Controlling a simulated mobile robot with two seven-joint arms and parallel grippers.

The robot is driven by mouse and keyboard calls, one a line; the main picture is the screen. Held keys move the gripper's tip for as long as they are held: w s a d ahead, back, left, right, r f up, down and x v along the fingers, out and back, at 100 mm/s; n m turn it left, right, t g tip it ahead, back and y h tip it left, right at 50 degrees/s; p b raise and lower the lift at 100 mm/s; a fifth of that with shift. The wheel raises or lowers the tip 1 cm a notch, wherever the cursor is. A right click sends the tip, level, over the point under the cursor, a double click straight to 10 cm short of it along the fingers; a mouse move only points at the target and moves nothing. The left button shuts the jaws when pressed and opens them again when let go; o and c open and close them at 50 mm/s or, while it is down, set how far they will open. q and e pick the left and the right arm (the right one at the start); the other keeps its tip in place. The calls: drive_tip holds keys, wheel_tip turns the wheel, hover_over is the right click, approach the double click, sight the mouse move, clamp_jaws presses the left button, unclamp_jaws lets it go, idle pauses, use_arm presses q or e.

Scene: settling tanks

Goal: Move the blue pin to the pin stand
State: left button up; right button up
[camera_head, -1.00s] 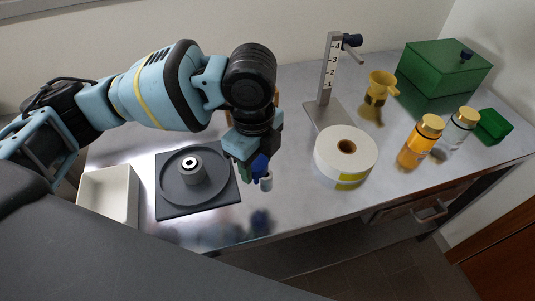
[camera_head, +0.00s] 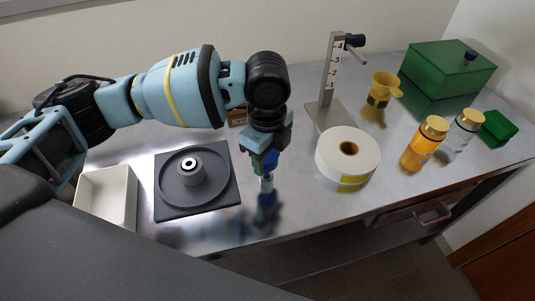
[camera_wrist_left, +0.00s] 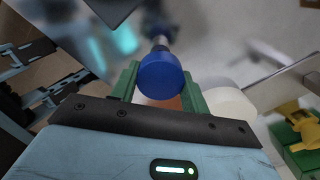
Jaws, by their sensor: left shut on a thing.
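My left gripper (camera_head: 264,159) is shut on the blue pin (camera_head: 270,161), above the bench between the grey plate and the white disc. In the left wrist view, the pin's round blue head (camera_wrist_left: 161,77) sits between the green finger pads, with a metal shaft beyond it. In the head view the pin's pale lower end points down, with its reflection below; any gap to the bench is hard to judge. I cannot tell for sure which piece is the pin stand. A grey hub with a hole (camera_head: 190,171) stands on the round grey plate. My right gripper is not in view.
A thick white disc with a hole (camera_head: 347,157) lies right of the gripper. Behind it stands a numbered post (camera_head: 328,75). A white tray (camera_head: 106,196) is at left. A yellow cup (camera_head: 382,88), bottles (camera_head: 424,143) and green boxes (camera_head: 448,69) fill the right side.

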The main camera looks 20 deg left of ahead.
use_arm(q)
drive_tip(key=shift+f, duration=0.55)
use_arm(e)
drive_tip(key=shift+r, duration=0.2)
use_arm(q)
drive_tip(key=o, duration=1)
drive_tip(key=shift+r, duration=0.1)
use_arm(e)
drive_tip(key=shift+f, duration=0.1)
use_arm(q)
drive_tip(key=shift+r, duration=0.2)
wheel_tip(320, 180, up, 13)
drive_tip(key=shift+f+p, duration=0.2)
drive_tip(key=shift+p, duration=0.4)
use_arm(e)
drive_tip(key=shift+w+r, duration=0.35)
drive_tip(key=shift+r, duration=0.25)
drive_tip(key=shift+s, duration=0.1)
